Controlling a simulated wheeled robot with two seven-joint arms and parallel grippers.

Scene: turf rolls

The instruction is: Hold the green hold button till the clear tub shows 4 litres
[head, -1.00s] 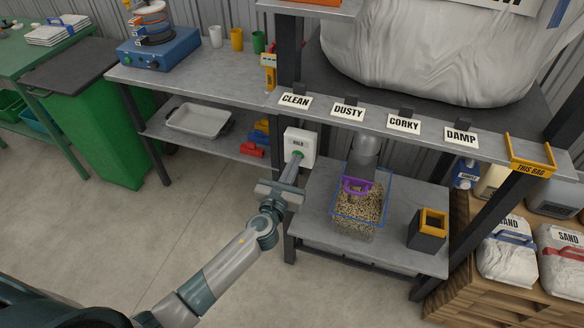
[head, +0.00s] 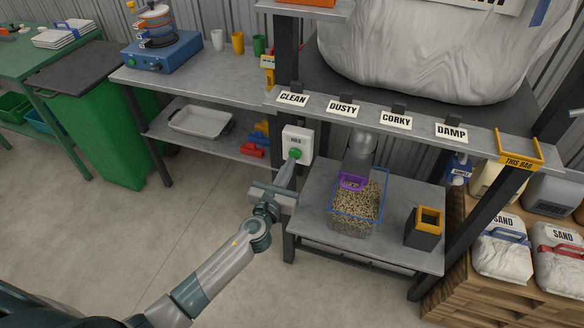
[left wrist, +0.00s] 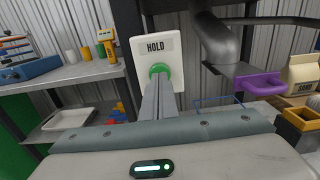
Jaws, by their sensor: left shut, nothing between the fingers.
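The green hold button (head: 295,154) sits on a white box marked HOLD (head: 297,138) on the shelf post; it also shows in the left wrist view (left wrist: 158,70). My left gripper (head: 290,166) is shut and empty, its tips just below and in front of the button. I cannot tell whether they touch it. The clear tub (head: 382,190), with a blue rim, stands on the low grey table under a grey spout (head: 361,148). Tan grain-like material (head: 355,208) fills much of it. Its litre marks are not readable. My right gripper is not in view.
A purple handle (head: 352,181) is at the spout's mouth. A black box with a yellow rim (head: 424,227) stands right of the tub. A large pale bag (head: 430,55) rests on the shelf above. The floor at left is clear.

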